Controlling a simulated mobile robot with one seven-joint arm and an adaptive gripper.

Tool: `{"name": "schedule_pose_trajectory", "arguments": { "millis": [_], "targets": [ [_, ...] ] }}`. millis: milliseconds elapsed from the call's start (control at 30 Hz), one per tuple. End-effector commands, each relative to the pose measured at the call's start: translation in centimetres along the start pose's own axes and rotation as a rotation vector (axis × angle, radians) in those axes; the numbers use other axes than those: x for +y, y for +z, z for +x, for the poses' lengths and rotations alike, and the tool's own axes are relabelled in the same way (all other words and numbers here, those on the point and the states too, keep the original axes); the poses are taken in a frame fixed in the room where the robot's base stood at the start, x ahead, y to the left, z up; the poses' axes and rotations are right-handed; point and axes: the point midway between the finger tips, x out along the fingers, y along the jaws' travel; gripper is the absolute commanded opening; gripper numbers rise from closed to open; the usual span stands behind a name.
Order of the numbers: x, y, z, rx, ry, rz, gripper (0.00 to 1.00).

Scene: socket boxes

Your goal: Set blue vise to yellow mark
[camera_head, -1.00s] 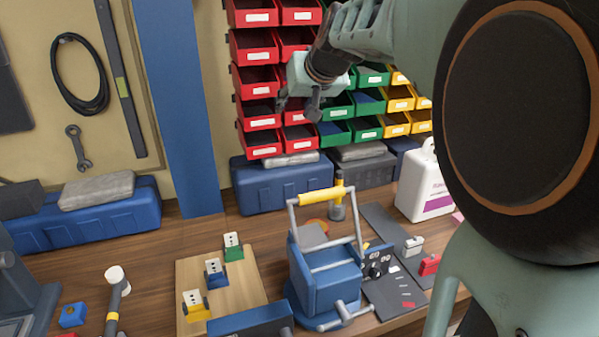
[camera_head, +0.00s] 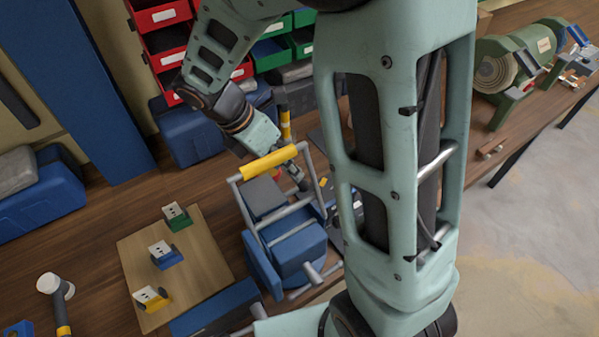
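A blue metal body (camera_head: 297,249) stands at the centre of the bench, with grey rods and a grey crank-like handle (camera_head: 315,275) at its front; it may be the blue vise, but I cannot tell surely. A yellow grip (camera_head: 268,163) tops the grey frame around it. A small yellow patch (camera_head: 323,182) shows just behind its right side; I cannot tell whether it is the mark. My gripper (camera_head: 297,180) points down just behind and right of the yellow grip. Its fingertips are partly hidden by the frame, so their opening and any contact are unclear.
A wooden board (camera_head: 205,262) with small green, blue and yellow pieces lies left. A blue bar-like block (camera_head: 215,306) is in front. A yellow-banded hammer (camera_head: 58,300) lies far left. Blue cases and bins stand behind. My arm hides much of the right bench.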

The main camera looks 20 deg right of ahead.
Motion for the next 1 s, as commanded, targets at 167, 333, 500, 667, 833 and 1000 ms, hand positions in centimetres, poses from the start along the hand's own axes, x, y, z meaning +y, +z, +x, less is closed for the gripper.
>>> {"name": "schedule_pose_trajectory", "arguments": {
  "millis": [167, 333, 500, 667, 833, 1000],
  "targets": [
    [-0.1, -0.1, 3.7, 0.002, -0.005, 0.001, 0.41],
    [-0.1, -0.1, 6.6, 0.003, -0.003, 0.003, 0.41],
    [0.0, -0.1, 8.4, 0.002, -0.001, 0.004, 0.41],
    [0.0, -0.1, 8.9, 0.002, 0.0, 0.004, 0.41],
    [0.0, 0.0, 8.9, 0.002, 0.001, 0.005, 0.41],
    [0.0, 0.0, 8.8, 0.002, 0.001, 0.005, 0.27]
  ]
}}
